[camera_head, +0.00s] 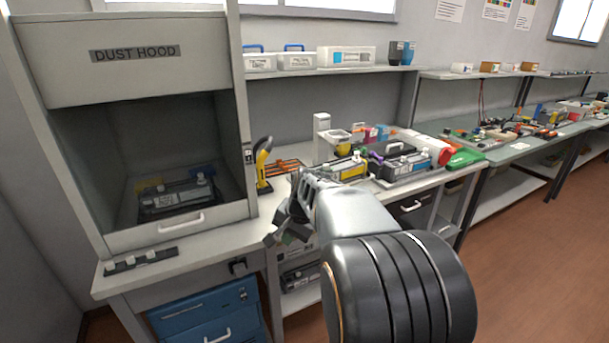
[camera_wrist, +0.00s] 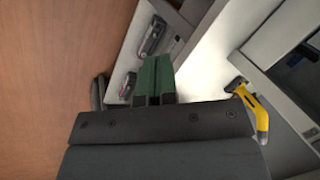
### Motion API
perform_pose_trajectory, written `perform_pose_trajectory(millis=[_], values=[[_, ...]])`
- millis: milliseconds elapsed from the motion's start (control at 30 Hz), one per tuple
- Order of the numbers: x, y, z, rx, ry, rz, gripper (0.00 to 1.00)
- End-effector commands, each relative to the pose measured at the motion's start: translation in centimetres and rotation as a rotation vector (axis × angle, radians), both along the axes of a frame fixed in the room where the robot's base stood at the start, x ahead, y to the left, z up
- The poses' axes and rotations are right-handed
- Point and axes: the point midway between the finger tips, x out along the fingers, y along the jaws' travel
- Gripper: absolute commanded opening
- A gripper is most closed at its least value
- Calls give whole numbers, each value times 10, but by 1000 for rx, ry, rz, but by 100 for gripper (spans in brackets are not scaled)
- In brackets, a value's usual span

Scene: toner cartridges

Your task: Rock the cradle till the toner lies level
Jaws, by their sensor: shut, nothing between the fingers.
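Inside the dust hood (camera_head: 48,188), behind its front panel, a dark cartridge-like unit (camera_head: 176,199) rests with yellow and blue parts behind it. On the bench to the right, a grey and black cartridge (camera_head: 404,163) lies in a grey tray. I cannot tell for sure which of these is the cradle, and no toner level can be read. My gripper (camera_head: 284,238) is in front of the bench edge, right of the hood, away from both. In the wrist view its green fingers (camera_wrist: 153,80) are together and hold nothing.
A yellow-handled tool (camera_head: 263,163) stands on the bench beside the hood; it also shows in the wrist view (camera_wrist: 258,108). White blocks on a dark strip (camera_head: 139,261) lie before the hood. Blue drawers (camera_head: 205,310) are below. Bins (camera_head: 346,57) line the shelf.

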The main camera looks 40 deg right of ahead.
Motion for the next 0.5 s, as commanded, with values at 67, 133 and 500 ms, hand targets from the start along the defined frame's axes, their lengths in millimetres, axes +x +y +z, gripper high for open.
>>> perform_pose_trajectory(millis=[67,133,500], values=[[18,-40,46,84,-6,-181,0],[29,-70,65,154,-17,-316,0],[47,-165,106,359,-59,-692,0]])
